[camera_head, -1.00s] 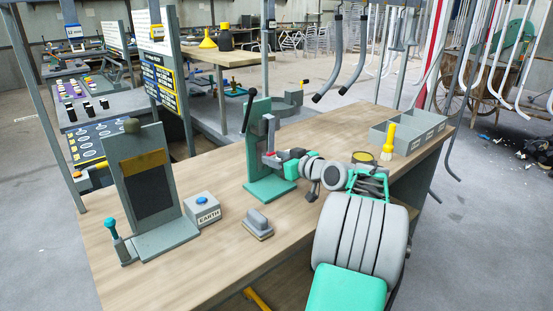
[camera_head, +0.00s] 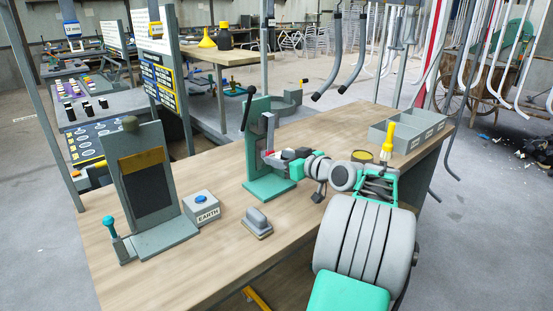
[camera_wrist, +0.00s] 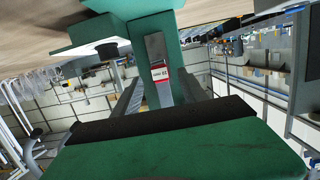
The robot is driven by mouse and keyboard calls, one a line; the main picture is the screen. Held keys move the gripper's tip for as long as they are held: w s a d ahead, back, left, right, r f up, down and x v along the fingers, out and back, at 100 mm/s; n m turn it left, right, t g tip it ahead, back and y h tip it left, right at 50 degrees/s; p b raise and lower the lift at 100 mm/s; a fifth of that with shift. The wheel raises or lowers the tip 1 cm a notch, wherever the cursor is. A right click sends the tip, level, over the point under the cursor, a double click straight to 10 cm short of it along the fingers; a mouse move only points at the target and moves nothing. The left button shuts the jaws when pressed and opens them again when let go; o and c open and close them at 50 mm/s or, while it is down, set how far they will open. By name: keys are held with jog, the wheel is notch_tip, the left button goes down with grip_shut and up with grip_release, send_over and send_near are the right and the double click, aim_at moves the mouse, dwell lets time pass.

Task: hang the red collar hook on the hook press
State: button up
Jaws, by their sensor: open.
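The green hook press (camera_head: 262,150), with a black-handled lever, stands upright on the workbench. A small red piece (camera_head: 267,153) shows at the front of its grey upright plate; it may be the red collar of the hook, but the hook's shape cannot be made out. In the wrist view, a red-and-white label (camera_wrist: 160,74) shows on a grey metal strip in front of the green press column (camera_wrist: 152,38). My gripper (camera_head: 281,158) is open, close in front of the press at the height of the red piece. In the wrist view its fingers (camera_wrist: 161,98) stand either side of the strip.
A grey block (camera_head: 257,221), an EARTH box (camera_head: 203,212) and a dark-faced stand (camera_head: 148,200) are on the left of the bench (camera_head: 185,272). A grey divided bin (camera_head: 425,128) and a yellow-topped item (camera_head: 388,142) are at right. Grey hooks hang above the back edge.

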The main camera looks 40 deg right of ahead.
jog(key=b+v, duration=0.1)
jog(key=v, duration=0.4)
jog(key=shift+s+r, duration=0.1)
jog(key=shift+s, duration=0.2)
dwell(0.6)
jog(key=w+a+g+y+p, duration=0.1)
jog(key=w+a+g+p, duration=0.15)
jog(key=a, duration=0.45)
jog(key=w+a+g+p, duration=0.1)
jog(key=w+a+p, duration=0.15)
jog(key=a, duration=0.35)
jog(key=s+a+g+p, duration=0.4)
jog(key=a+p, duration=0.1)
jog(key=a, duration=0.8)
jog(key=s+a+f+g+p, duration=0.1)
jog(key=s+a+g+p, duration=0.1)
jog(key=s+a, duration=0.3)
jog(key=s+a+f+g+h+p, duration=0.1)
jog(key=s+a, duration=0.4)
jog(key=s, duration=0.6)
jog(key=shift+f+g+h+p, duration=0.3)
jog(key=shift+f+g+p, duration=0.25)
jog(key=shift+g+p, duration=0.45)
